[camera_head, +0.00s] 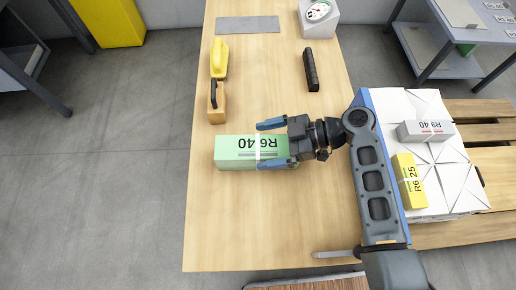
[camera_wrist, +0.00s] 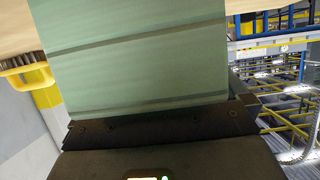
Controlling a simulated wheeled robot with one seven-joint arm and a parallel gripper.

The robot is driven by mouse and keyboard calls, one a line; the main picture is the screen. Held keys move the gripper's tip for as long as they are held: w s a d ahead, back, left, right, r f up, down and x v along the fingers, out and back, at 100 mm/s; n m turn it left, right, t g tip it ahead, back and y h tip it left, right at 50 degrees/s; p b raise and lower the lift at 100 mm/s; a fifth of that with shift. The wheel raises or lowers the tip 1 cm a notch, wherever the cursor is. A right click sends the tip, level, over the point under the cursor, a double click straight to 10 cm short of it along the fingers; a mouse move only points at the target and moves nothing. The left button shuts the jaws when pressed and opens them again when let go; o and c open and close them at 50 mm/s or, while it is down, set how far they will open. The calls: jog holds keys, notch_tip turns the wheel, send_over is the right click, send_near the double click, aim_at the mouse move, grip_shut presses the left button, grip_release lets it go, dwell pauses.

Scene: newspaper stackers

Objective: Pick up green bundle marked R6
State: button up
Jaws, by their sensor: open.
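The green bundle (camera_head: 236,150) lies on the wooden table, with "R6 40" printed on its top and a pale band around it. It also fills the middle of the wrist view (camera_wrist: 130,55), very close to the camera. My gripper (camera_head: 268,144) reaches in from the right in the head view. Its blue fingers are apart, one along the far side and one along the near side of the bundle's right part. I cannot tell whether the fingers touch it. The bundle's right end is partly hidden by my gripper.
On the table (camera_head: 225,235) are a yellow-handled brush (camera_head: 219,58), a wooden block with a dark handle (camera_head: 216,103), a black bar (camera_head: 311,70) and a scale (camera_head: 319,18). To the right, a white stack holds a grey bundle (camera_head: 425,131) and a yellow bundle (camera_head: 410,181). The near-left tabletop is clear.

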jog(key=shift+a, duration=0.2)
jog(key=c, duration=1.8)
grip_shut()
jog(key=shift+r, duration=0.1)
